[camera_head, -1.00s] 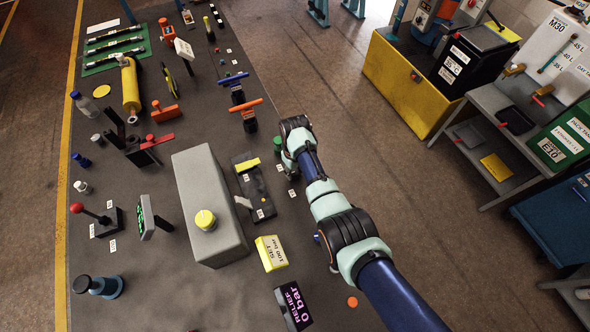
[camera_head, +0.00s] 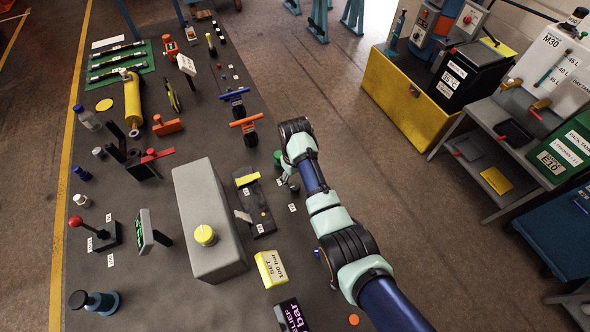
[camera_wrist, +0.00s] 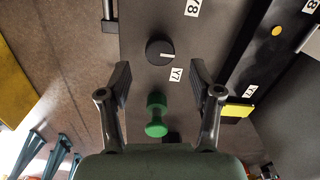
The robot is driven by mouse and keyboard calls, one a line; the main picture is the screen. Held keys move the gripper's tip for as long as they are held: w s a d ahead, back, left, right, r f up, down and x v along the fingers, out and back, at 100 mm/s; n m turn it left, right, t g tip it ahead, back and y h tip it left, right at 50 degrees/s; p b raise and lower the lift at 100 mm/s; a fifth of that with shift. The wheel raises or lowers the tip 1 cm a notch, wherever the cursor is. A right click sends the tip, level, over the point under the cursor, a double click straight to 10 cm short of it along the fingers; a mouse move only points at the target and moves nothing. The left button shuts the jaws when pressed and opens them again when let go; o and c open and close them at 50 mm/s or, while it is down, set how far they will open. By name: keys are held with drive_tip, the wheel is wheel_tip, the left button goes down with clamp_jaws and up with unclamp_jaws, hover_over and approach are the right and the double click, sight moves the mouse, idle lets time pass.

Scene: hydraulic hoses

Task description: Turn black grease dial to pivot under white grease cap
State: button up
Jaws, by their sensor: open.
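A round black dial (camera_wrist: 160,52) with a white pointer line lies on the dark table in the wrist view, just beyond my fingertips. Its line points to the right in that view. My gripper (camera_wrist: 161,80) is open and empty, with its two fingers apart and a green knob (camera_wrist: 157,114) showing between them. In the head view my arm hides most of the gripper, and the green knob (camera_head: 277,155) stands left of the wrist. A white cap (camera_head: 82,200) stands at the table's left edge; I cannot tell whether it is the grease cap.
Labels Y7 (camera_wrist: 176,73) and Y8 (camera_wrist: 193,8) lie near the dial. A black block with a yellow strip (camera_head: 248,179) and a large grey box (camera_head: 206,206) stand left of my arm. Open floor lies right of the table.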

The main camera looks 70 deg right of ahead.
sight(295, 186)
wheel_tip(295, 186, up, 7)
drive_tip(key=shift+r, duration=0.15)
idle(0.6)
